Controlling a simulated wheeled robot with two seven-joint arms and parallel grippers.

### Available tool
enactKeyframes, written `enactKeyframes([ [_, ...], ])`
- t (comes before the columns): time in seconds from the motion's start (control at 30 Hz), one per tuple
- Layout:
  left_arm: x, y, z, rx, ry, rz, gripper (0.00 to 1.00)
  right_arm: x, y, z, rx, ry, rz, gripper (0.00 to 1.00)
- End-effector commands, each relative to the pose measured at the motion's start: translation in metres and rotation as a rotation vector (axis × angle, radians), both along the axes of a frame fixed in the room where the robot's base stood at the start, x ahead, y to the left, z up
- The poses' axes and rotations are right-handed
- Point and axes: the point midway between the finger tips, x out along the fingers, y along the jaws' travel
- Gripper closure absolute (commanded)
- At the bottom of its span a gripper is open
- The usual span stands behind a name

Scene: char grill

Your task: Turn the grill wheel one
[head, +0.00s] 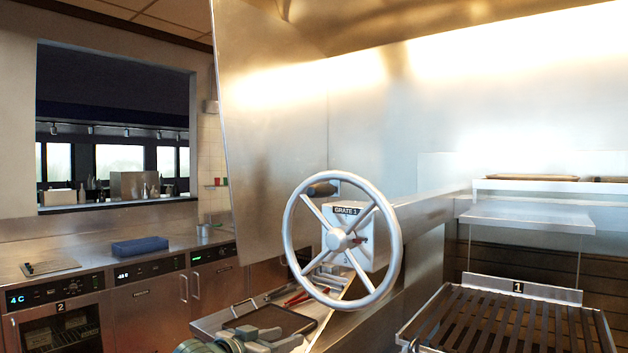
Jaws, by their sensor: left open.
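The grill wheel (337,240) is a silver spoked handwheel with a dark grip at its upper left rim. My left gripper (282,338) is at the bottom edge of the head view, below and to the left of the wheel. It is open and apart from the wheel, and part of it is cut off by the frame. My right gripper is not in view.
The grill grate (519,286) marked 1 is at the lower right. A tray (215,322) with a dark pan and red-handled tongs lies below the wheel. A steel counter with a blue box (140,246) is at left. The space left of the wheel looks free.

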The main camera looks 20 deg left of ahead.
Motion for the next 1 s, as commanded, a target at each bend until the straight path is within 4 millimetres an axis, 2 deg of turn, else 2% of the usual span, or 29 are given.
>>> enactKeyframes([
  [0.03, -0.009, 0.000, 0.058, 0.016, -0.050, -0.016, 0.59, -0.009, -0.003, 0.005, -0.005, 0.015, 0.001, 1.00],
  [0.07, -0.016, -0.001, 0.084, 0.022, -0.071, -0.026, 0.59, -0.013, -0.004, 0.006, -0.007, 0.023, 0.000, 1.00],
  [0.1, -0.026, -0.002, 0.118, 0.033, -0.100, -0.039, 0.59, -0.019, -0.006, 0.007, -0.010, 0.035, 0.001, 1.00],
  [0.2, -0.057, -0.006, 0.193, 0.068, -0.164, -0.067, 0.59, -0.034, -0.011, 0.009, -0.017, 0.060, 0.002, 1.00],
  [0.3, -0.092, -0.010, 0.252, 0.106, -0.217, -0.090, 0.59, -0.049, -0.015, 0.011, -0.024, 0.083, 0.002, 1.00],
  [0.4, -0.122, -0.013, 0.293, 0.145, -0.256, -0.103, 0.59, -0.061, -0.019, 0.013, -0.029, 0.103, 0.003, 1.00],
  [0.5, -0.145, -0.015, 0.318, 0.174, -0.282, -0.110, 0.59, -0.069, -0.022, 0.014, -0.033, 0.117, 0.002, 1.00],
  [0.6, -0.159, -0.016, 0.331, 0.193, -0.296, -0.113, 0.59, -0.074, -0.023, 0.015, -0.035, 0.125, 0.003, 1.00],
  [0.73, -0.165, -0.016, 0.335, 0.202, -0.300, -0.113, 0.59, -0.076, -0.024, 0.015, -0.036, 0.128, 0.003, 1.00],
  [1.0, -0.165, -0.016, 0.335, 0.200, -0.301, -0.113, 0.59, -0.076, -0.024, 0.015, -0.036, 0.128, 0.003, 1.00],
])
